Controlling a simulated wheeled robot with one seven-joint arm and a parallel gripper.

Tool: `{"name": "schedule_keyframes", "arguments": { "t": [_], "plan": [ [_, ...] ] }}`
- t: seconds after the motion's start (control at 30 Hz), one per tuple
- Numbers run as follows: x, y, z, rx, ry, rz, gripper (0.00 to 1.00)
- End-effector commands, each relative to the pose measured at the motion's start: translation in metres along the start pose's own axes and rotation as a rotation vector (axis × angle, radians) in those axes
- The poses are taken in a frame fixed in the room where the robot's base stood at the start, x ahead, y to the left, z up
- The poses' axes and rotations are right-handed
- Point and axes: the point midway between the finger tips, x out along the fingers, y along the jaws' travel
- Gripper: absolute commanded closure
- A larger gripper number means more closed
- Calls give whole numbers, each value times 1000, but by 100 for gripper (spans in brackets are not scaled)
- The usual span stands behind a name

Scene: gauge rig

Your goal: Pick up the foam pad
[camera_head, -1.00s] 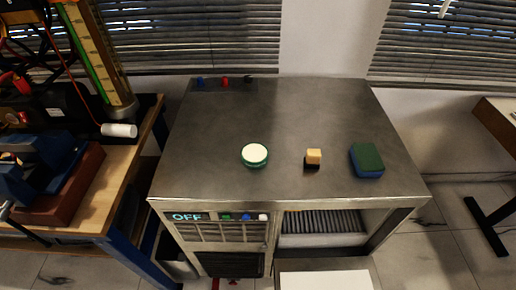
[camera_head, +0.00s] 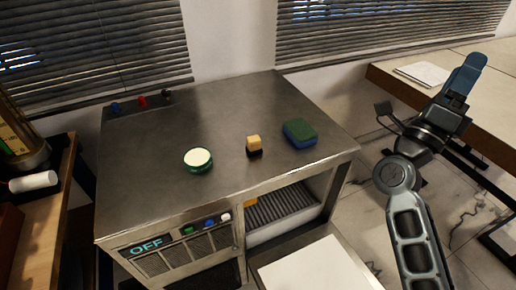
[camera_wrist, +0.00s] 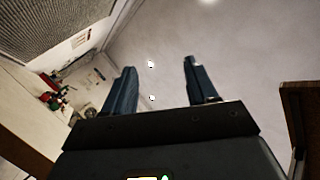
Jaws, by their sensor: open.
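The green-topped, blue-sided block (camera_head: 299,133), which looks like the foam pad, lies flat on the right part of the grey metal bench top (camera_head: 220,110). My gripper (camera_head: 473,66) is raised at the far right of the head view, well to the right of the bench and apart from the pad. In the wrist view my gripper (camera_wrist: 159,65) shows two blue fingers spread apart with nothing between them. The pad is not seen in the wrist view.
A small yellow-and-black block (camera_head: 254,146) stands left of the pad. A round green tin with a pale top (camera_head: 198,160) is further left. Small blue, red and black knobs (camera_head: 142,101) sit at the back left. A wooden table (camera_head: 420,92) stands at the right.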

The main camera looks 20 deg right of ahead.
Motion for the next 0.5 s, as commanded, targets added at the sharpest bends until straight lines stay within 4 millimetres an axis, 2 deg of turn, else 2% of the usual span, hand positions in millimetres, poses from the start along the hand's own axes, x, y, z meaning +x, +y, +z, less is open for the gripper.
{"name": "schedule_keyframes", "arguments": {
  "t": [0.13, 0.27, 0.37, 0.5],
  "plan": [
    [20, 28, -4, 190, 276, 64, 43],
    [20, 56, -7, 344, 519, 135, 43],
    [10, 80, -2, 459, 710, 201, 43],
    [-18, 111, 17, 603, 984, 312, 43]
  ]
}}
